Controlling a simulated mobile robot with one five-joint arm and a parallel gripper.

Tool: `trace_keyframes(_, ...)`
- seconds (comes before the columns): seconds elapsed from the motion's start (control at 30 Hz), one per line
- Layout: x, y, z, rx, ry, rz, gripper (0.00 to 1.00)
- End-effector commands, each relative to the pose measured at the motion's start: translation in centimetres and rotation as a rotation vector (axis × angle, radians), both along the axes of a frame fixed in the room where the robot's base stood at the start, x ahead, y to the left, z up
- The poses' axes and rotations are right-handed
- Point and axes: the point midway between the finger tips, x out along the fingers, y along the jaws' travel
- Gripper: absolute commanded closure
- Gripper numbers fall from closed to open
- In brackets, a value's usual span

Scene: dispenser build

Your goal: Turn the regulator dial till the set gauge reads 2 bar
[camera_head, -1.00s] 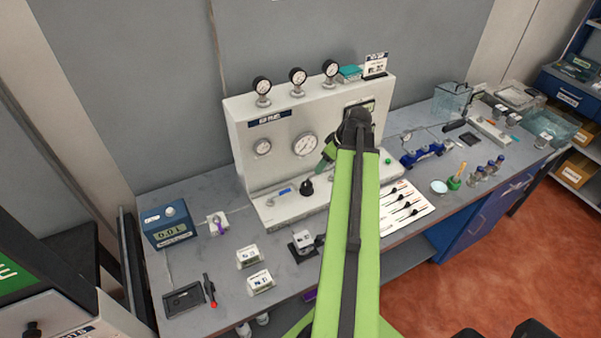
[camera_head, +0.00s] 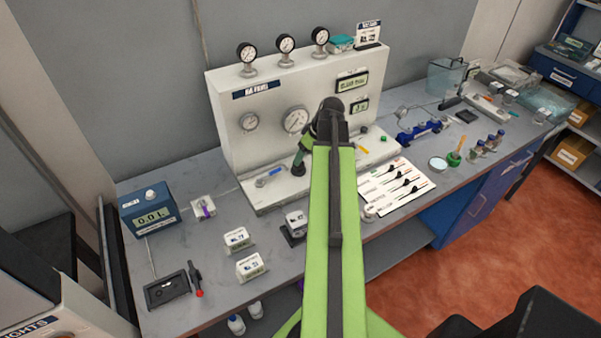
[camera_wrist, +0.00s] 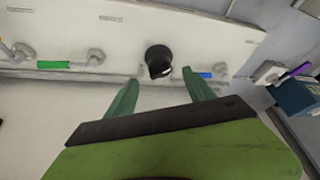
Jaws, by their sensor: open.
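The black regulator dial (camera_head: 298,167) sits low on the front of the white panel (camera_head: 222,135), and it also shows in the wrist view (camera_wrist: 158,60) with a light mark on its front edge. My gripper (camera_wrist: 159,77) is open, its two green fingers spread to either side just short of the dial. In the head view my gripper (camera_head: 301,152) is at the dial and partly hides it; I cannot tell whether it touches. A large gauge (camera_head: 296,120) and a small gauge (camera_head: 249,122) are on the panel face. Their readings are too small to tell, as is which is the set gauge.
A blue-handled valve (camera_head: 268,177) stands left of the dial. A green-handled valve (camera_wrist: 68,63) shows in the wrist view. Several gauges (camera_head: 285,46) stand on the panel's top. My arm crosses the bench front.

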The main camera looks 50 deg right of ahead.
Motion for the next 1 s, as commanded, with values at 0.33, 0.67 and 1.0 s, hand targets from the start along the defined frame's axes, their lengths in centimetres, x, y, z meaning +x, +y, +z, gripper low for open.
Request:
trace_keyframes(0.33,2.1,0.1,-5.3,-0.001,0.000,0.000,0.38)
trace_keyframes(0.67,2.1,0.1,-5.1,-0.001,0.000,-0.001,0.51)
trace_keyframes(1.0,2.0,0.1,-5.1,0.000,0.000,-0.002,0.95)
